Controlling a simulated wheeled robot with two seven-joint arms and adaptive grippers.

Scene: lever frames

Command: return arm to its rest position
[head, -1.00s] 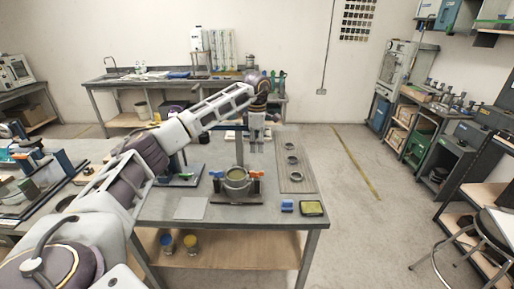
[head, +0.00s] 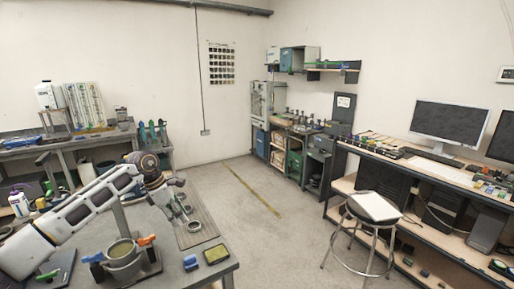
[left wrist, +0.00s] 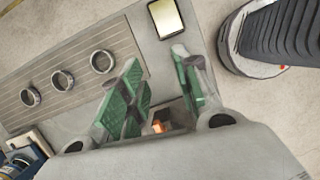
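My left arm (head: 75,215) reaches in from the left over the grey work table (head: 225,268). My left gripper (head: 178,218) points down above the table, beside the board with rings. In the left wrist view its two green-padded fingers (left wrist: 156,62) stand apart with nothing held between them. My right gripper is in neither view now.
A metal pot (head: 122,255) in a stand with blue and orange handles is near the gripper. A ring board (head: 205,232), a blue block (head: 190,263) and a green-yellow pad (head: 216,254) lie on the table. A stool (head: 372,208) stands right; the floor between is clear.

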